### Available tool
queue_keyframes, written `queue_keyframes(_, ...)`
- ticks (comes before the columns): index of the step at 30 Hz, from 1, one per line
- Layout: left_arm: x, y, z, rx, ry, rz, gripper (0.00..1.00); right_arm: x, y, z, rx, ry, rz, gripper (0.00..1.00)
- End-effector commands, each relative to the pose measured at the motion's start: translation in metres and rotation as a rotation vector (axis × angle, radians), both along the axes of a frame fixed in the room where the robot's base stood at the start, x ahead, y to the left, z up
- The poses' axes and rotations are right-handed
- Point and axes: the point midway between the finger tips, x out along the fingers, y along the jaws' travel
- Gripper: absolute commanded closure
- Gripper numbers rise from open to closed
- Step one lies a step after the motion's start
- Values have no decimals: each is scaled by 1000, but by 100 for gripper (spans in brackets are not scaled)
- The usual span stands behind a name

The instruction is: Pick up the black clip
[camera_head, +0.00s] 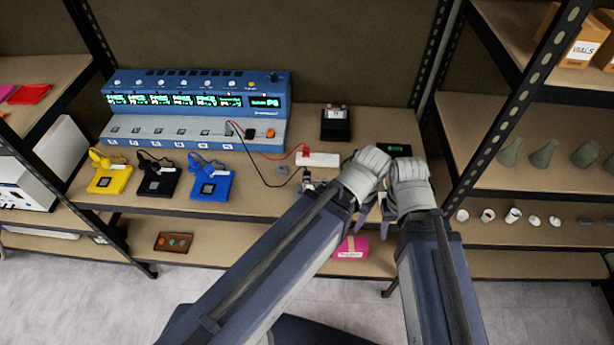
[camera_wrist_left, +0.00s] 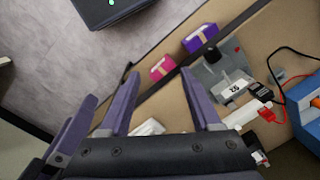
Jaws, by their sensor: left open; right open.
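A small black clip (camera_wrist_left: 257,88) is at the end of the black lead in the left wrist view, beside a grey device with a white label (camera_wrist_left: 233,89). In the head view the black lead runs down from the blue instrument to near the small metal piece (camera_head: 305,186), where the clip is too small to make out clearly. My left gripper (camera_head: 358,217) is open and empty, right of the lead's end; its two purple fingers also show in the left wrist view (camera_wrist_left: 160,78). My right gripper (camera_head: 388,208) is open beside it, its fingers partly hidden by its hand.
The blue instrument (camera_head: 197,92) stands at the back of the shelf. A red clip (camera_head: 305,151) lies by a white block (camera_head: 320,160). Yellow (camera_head: 108,184), black (camera_head: 157,185) and blue (camera_head: 210,190) items sit left. A pink box (camera_head: 351,247) is below. Rack posts border the shelf.

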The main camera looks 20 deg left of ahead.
Motion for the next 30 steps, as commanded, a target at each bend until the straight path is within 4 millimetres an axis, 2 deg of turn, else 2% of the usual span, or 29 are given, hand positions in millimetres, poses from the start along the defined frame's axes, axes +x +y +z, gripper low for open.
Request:
queue_keyframes(14, 0, 0, 0, 0, 0, 0, 35, 0, 0, 0, 0, 0, 0, 50)
queue_keyframes(17, 7, 4, 3, -4, -2, 24, 35, 0, 0, 3, 0, 0, 0, 50)
queue_keyframes(20, 31, 21, 11, -18, -9, 113, 35, 0, 0, 11, 0, 0, 0, 50)
queue_keyframes(24, 75, 65, 24, -48, -24, 301, 35, 0, 0, 25, 0, 0, 0, 50)
queue_keyframes(30, 115, 126, 36, -84, -47, 521, 35, 0, 0, 37, 0, 0, 0, 50)
